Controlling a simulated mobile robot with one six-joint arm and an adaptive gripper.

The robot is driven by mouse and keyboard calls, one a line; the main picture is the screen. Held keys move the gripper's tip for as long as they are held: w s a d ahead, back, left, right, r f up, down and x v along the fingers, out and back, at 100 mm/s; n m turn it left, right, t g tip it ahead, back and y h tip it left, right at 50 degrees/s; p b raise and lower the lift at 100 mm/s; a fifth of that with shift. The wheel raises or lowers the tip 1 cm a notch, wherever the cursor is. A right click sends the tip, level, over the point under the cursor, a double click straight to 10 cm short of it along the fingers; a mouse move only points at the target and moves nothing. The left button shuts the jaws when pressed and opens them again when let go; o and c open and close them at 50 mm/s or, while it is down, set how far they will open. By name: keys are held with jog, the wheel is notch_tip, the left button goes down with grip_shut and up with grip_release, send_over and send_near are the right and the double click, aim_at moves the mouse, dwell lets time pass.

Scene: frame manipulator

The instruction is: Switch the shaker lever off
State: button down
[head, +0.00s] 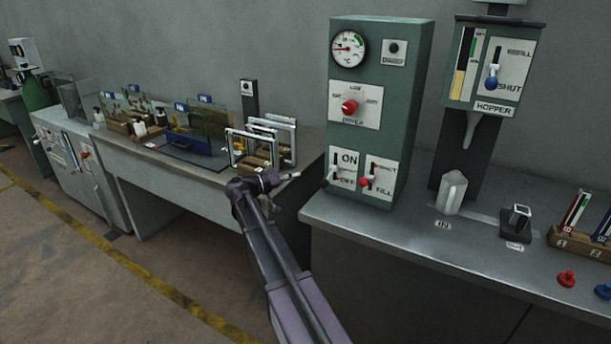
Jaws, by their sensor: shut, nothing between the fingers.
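A tall green cabinet (412,110) stands on the bench. On its lower left is a white panel (349,168) marked ON above and what looks like OFF below. Its pale-knobbed lever (328,181) hangs down at the panel's left edge, the knob low, beside the lower label. No label naming the shaker is readable. To its right is a second panel with a red-knobbed lever (365,182), the knob low. My gripper (293,176) is shut and empty, left of the pale knob, with a small gap between them in the picture. Its fingers are small and dark in this view.
The cabinet also bears a gauge (348,48) and a red dial (349,106). A hopper unit (497,65) with a blue-knobbed lever stands right, a pale jug (452,192) below it. White-edged frames (262,150) stand close behind my gripper. The bench front is clear.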

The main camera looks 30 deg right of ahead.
jog(key=a, duration=0.8)
jog(key=shift+a+f+b, duration=0.15)
jog(key=shift+f+b, duration=0.15)
jog(key=shift+f, duration=0.05)
jog(key=s+a+f+n+y, duration=0.2)
jog(key=s+f+n+y, duration=0.3)
jog(key=s+f+y, duration=0.6)
jog(key=s+a+f+n+y, duration=0.4)
jog(key=s+a+f+y, duration=0.35)
jog(key=s+a, duration=0.4)
notch_tip(320, 180, up, 12)
jog(key=s+p, duration=0.2)
jog(key=p, duration=1)
jog(key=shift+d+r+t+p, duration=0.2)
jog(key=shift+d+t+p, duration=0.05)
jog(key=shift+t+p, duration=0.05)
